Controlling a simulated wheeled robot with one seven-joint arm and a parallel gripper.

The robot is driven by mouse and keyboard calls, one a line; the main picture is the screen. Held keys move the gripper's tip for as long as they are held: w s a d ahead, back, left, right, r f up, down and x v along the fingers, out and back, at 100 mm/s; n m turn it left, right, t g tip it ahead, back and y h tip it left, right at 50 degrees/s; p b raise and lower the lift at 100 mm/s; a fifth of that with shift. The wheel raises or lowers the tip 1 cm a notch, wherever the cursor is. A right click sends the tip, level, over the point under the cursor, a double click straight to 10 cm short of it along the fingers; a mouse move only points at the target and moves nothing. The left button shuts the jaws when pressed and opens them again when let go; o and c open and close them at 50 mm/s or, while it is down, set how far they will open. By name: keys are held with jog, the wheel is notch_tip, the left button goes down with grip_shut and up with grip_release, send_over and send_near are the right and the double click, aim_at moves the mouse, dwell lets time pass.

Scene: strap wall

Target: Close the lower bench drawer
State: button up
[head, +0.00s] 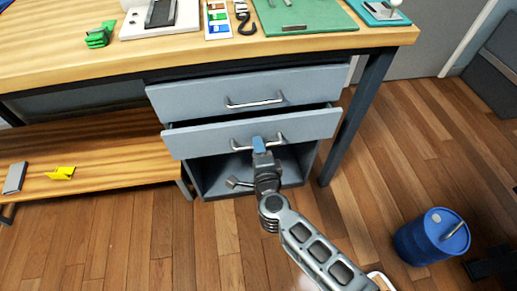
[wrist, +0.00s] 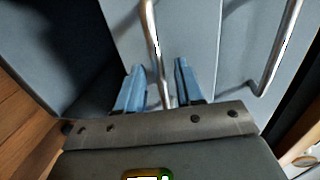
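The lower bench drawer (head: 205,141) has a blue-grey front that stands out from the bench, with a dark gap above it. Its silver bar handle (head: 280,137) is partly hidden by my gripper (head: 259,144), which reaches it from the front. In the wrist view the drawer front (wrist: 203,30) fills the middle. The handle bar (wrist: 153,40) runs between the two blue fingers of my gripper (wrist: 157,80), which are apart with space beside the bar. I cannot tell whether either finger touches it.
The upper drawer (head: 200,92) with its own handle (head: 255,103) sits just above. An open compartment (head: 213,180) below holds a grey tool (head: 238,182). A bench leg (head: 355,120) stands at right. A blue barrel (head: 430,238) stands on the floor. Wooden floor (head: 130,235) is clear at left.

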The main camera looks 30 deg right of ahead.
grip_shut()
dwell(0.3)
jog(key=shift+r+x, duration=0.2)
jog(key=shift+x, duration=0.85)
jog(key=shift+r+x, duration=0.25)
jog(key=shift+x, duration=0.8)
jog(key=shift+w, duration=0.15)
jog(key=shift+o, duration=0.4)
grip_release()
jog(key=shift+p, duration=0.3)
jog(key=p+v, duration=0.2)
jog(key=v, duration=0.5)
jog(key=shift+s, duration=0.4)
